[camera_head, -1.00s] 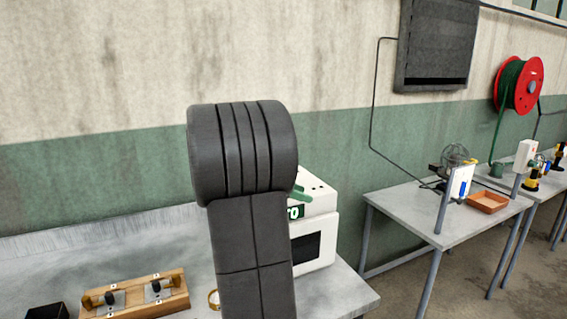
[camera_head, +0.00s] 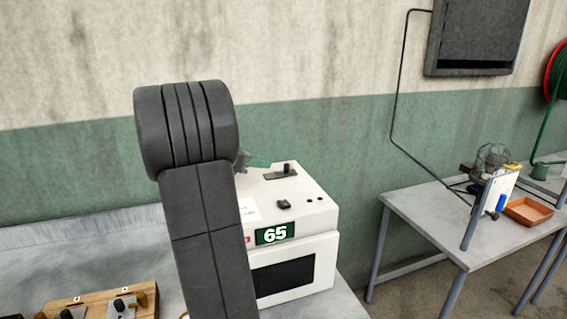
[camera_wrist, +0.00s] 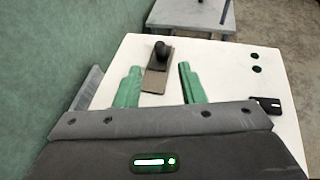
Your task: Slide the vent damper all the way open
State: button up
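The vent damper (camera_head: 281,173) is a small grey-brown slide plate with a black knob on top of a white steamer box (camera_head: 300,205). In the wrist view the damper's plate (camera_wrist: 157,78) and its upright knob (camera_wrist: 161,51) show beyond the fingertips. The knob stands at the plate's far end. My gripper (camera_wrist: 158,86) has two green fingers set well apart, with the plate seen between them. Nothing is held, and I cannot tell the fingers' height above the box. In the head view my arm hides most of the gripper; one green finger (camera_head: 259,160) shows left of the damper.
The box front has a green display (camera_head: 274,233) reading 65 and a dark window (camera_head: 284,277). A black switch (camera_head: 284,204) sits on its top. A wooden fixture (camera_head: 90,302) lies at lower left. Another table (camera_head: 440,215) with an orange tray (camera_head: 528,211) stands right.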

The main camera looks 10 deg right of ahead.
aim_at(286, 164)
jog(key=p+x, duration=0.1)
jog(key=x, duration=1)
jog(key=shift+p, duration=0.35)
jog(key=shift+a, duration=0.1)
grip_shut()
